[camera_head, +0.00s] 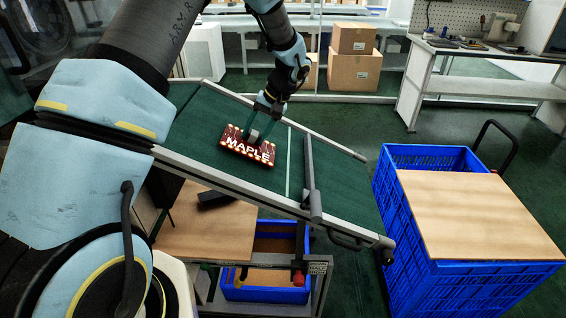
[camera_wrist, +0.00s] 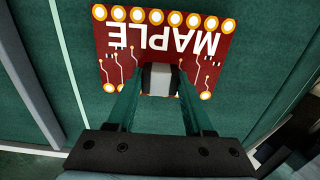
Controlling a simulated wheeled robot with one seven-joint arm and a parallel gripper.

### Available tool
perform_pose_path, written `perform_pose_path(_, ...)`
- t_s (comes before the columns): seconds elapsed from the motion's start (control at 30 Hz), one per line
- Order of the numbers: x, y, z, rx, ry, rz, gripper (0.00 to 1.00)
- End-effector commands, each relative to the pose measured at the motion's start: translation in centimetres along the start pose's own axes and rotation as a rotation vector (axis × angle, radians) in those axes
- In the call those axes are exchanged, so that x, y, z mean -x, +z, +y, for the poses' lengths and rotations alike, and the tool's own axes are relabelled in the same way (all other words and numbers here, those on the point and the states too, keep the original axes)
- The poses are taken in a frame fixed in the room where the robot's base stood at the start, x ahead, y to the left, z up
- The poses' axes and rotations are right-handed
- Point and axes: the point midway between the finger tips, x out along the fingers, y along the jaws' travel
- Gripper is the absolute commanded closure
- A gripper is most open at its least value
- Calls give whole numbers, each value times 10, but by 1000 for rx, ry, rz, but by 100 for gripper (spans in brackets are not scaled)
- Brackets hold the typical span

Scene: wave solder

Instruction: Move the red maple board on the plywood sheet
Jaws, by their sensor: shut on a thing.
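The red maple board (camera_head: 247,146) is at the green conveyor belt (camera_head: 205,125) in the head view, with white "MAPLE" lettering and round gold pads. In the wrist view the board (camera_wrist: 205,48) shows a grey block (camera_wrist: 160,79) between the fingers. My gripper (camera_head: 262,128) is shut on that block of the board; the fingers also show in the wrist view (camera_wrist: 160,90). I cannot tell whether the board still touches the belt. The plywood sheet (camera_head: 475,212) lies bare on top of a blue crate (camera_head: 400,215) at the right.
A metal bar (camera_head: 309,175) crosses the belt right of the board, and side rails edge the belt. A black handle (camera_head: 495,135) stands behind the crate. A workbench (camera_head: 480,60) and cardboard boxes (camera_head: 352,70) are farther back. Green floor lies between belt and crate.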

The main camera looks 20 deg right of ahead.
Motion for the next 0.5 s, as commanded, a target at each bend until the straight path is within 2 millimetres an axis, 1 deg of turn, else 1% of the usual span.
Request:
perform_pose_path(0.03, 5, 0, -2, 0, 0, 1, 100)
perform_pose_path(0.5, 30, 0, -13, -2, 3, 4, 100)
